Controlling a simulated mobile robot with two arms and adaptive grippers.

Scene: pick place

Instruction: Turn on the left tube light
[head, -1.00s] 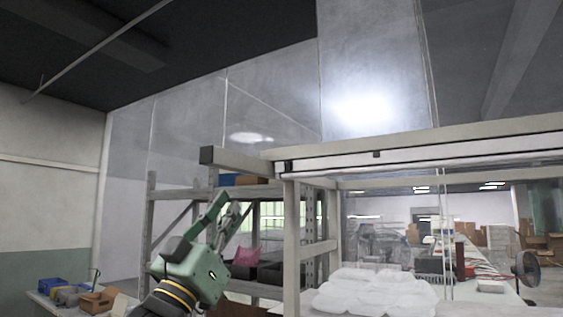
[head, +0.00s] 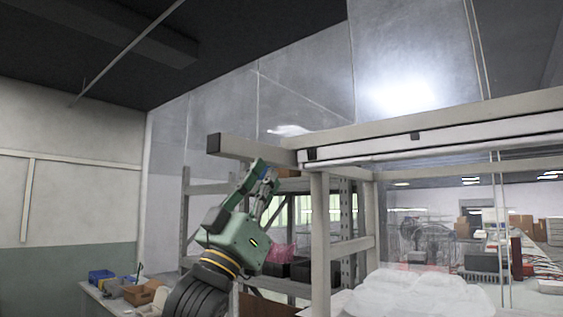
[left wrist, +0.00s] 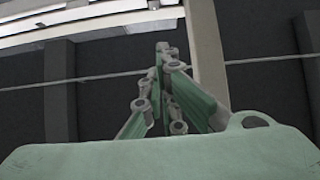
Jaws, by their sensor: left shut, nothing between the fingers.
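The tube light (head: 440,148) is a long white fixture mounted under a beige overhead beam, running to the right edge in the head view. It looks unlit, though I cannot be sure. Small dark parts (head: 415,136) sit along its side; I cannot tell whether one is a switch. In the left wrist view the white fixture (left wrist: 90,22) crosses the top. My green left gripper (head: 264,172) points up, shut and empty, just below and left of the fixture's near end. Its closed fingertips (left wrist: 162,48) appear below the fixture in the left wrist view, apart from it. My right gripper is not in view.
A beige upright post (head: 320,235) stands right of my left gripper, with metal shelving (head: 185,215) behind. The beam's dark end (head: 214,144) juts out above left of the gripper. White bagged items (head: 415,295) lie below the light. Bins (head: 102,276) stand on a table lower left.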

